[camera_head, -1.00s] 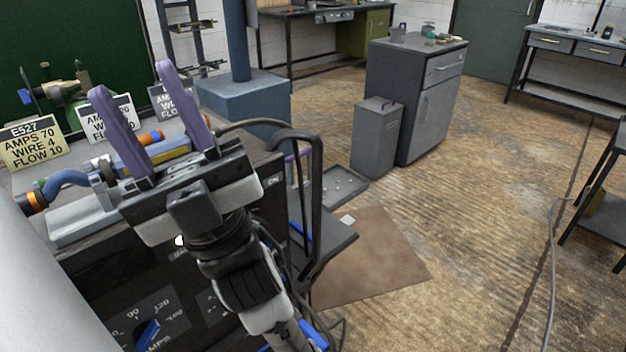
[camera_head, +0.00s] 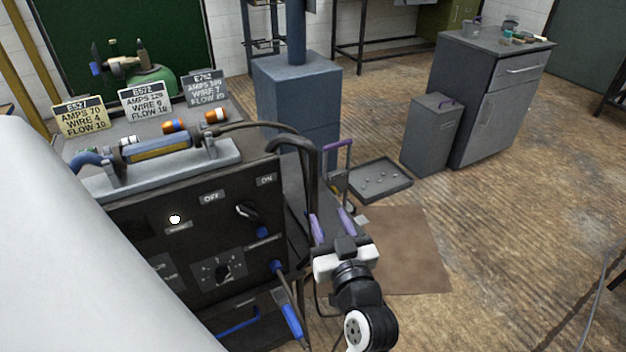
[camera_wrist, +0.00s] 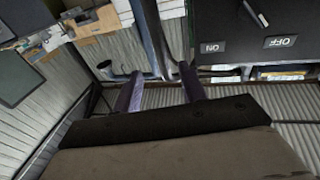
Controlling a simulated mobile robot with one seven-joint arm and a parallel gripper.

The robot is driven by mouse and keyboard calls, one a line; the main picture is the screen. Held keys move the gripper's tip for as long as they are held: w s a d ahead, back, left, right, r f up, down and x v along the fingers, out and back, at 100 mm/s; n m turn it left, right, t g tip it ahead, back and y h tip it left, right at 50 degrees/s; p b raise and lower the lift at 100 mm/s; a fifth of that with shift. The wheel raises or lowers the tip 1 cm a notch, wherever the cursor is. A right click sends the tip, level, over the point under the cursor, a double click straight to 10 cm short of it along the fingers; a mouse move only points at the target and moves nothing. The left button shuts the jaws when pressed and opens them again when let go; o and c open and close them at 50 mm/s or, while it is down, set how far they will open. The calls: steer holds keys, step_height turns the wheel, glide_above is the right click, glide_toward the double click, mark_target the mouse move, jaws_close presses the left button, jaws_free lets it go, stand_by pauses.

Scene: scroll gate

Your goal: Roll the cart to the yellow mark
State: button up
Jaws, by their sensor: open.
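The cart carries a black welding machine (camera_head: 190,235) with dials, an ON/OFF switch and a small white light. Its black bent handle (camera_head: 316,165) rises at the right side of the machine, and the machine's ON/OFF face also shows in the wrist view (camera_wrist: 260,35). My gripper (camera_head: 332,224) has purple fingers and is open, low to the right of the machine and near the handle. In the wrist view the fingers (camera_wrist: 160,88) are apart, with a dark upright bar (camera_wrist: 152,40) beyond them; I cannot tell whether they touch it. No yellow floor mark shows.
A brown mat (camera_head: 415,255) lies on the floor right of my gripper. Behind it are a shallow grey tray (camera_head: 385,187), a grey bin (camera_head: 428,140), a cabinet (camera_head: 495,105) and a blue pedestal (camera_head: 296,95). The wooden floor at right is mostly clear, with a cable (camera_head: 592,310).

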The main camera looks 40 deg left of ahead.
mark_target(315, 193)
steer(key=shift+g+h, duration=0.3)
steer(key=shift+g, duration=0.2)
steer(key=x, duration=0.3)
steer(key=f+x, duration=0.1)
steer(key=x, duration=0.3)
steer(key=f+x, duration=0.1)
steer(key=x, duration=0.3)
steer(key=shift+w, duration=0.3)
steer(key=shift+x, duration=0.75)
steer(key=shift+c, duration=0.2)
jaws_close()
